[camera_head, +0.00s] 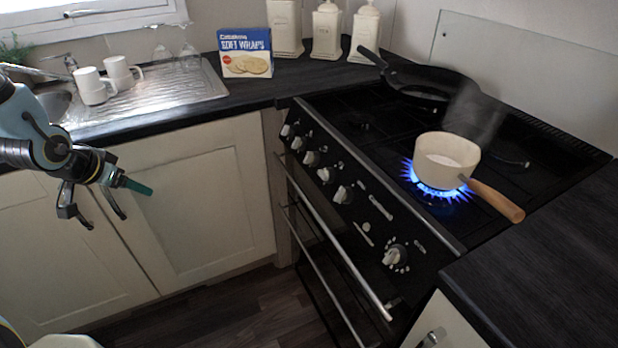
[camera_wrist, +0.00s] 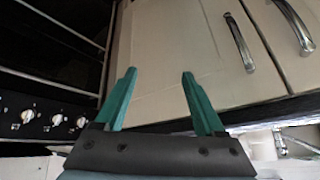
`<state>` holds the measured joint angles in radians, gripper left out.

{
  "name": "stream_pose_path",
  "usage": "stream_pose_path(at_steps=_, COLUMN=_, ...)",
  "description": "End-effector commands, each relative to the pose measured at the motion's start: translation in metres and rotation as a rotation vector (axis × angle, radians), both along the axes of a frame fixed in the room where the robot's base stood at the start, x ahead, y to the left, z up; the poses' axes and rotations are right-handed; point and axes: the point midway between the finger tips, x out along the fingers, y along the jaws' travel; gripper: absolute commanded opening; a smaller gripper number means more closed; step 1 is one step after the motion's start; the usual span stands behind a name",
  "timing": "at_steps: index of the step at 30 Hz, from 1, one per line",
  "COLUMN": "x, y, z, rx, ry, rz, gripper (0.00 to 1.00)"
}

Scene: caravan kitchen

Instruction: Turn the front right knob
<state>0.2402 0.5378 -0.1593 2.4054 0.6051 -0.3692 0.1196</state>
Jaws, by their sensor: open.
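The black cooker's front panel has a row of white knobs (camera_head: 325,174), with one knob (camera_head: 393,257) set apart at the right end. Several knobs (camera_wrist: 57,120) also show at the left edge of the wrist view. A cream saucepan (camera_head: 447,160) with a wooden handle stands over a lit blue flame (camera_head: 440,193) on the front right burner, with steam rising. My gripper (camera_wrist: 158,75) is open and empty, its two teal fingers apart. In the head view it hangs at the left before the cream cupboards, well away from the knobs.
A black frying pan (camera_head: 425,85) sits at the back of the hob. Oven rails (camera_head: 335,250) run below the knobs. The floor before the cooker is clear.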

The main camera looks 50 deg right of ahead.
Motion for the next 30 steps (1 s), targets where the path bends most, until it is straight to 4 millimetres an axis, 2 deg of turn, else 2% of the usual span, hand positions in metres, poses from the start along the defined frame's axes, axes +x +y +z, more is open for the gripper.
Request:
stream_pose_path(at_steps=1, x=-0.011, y=-0.035, z=-0.019, rx=-0.065, ry=-0.011, rz=-0.122, gripper=0.71)
stream_pose_path(at_steps=3, x=-0.032, y=-0.081, z=-0.033, rx=-0.179, ry=-0.031, rz=-0.280, gripper=0.71)
stream_pose_path(at_steps=5, x=-0.057, y=-0.118, z=-0.042, rx=-0.292, ry=-0.039, rz=-0.409, gripper=0.71)
stream_pose_path(at_steps=6, x=-0.076, y=-0.140, z=-0.046, rx=-0.374, ry=-0.039, rz=-0.487, gripper=0.71)
stream_pose_path(at_steps=9, x=-0.128, y=-0.182, z=-0.047, rx=-0.586, ry=-0.026, rz=-0.650, gripper=0.71)
stream_pose_path(at_steps=12, x=-0.172, y=-0.206, z=-0.041, rx=-0.778, ry=-0.002, rz=-0.757, gripper=0.71)
stream_pose_path(at_steps=16, x=-0.209, y=-0.217, z=-0.030, rx=-0.953, ry=0.026, rz=-0.830, gripper=0.71)
stream_pose_path(at_steps=18, x=-0.219, y=-0.219, z=-0.026, rx=-1.006, ry=0.036, rz=-0.846, gripper=0.71)
stream_pose_path(at_steps=23, x=-0.228, y=-0.227, z=-0.022, rx=-1.039, ry=0.042, rz=-0.857, gripper=0.71)
stream_pose_path(at_steps=30, x=-0.242, y=-0.264, z=-0.020, rx=-1.037, ry=0.043, rz=-0.859, gripper=0.71)
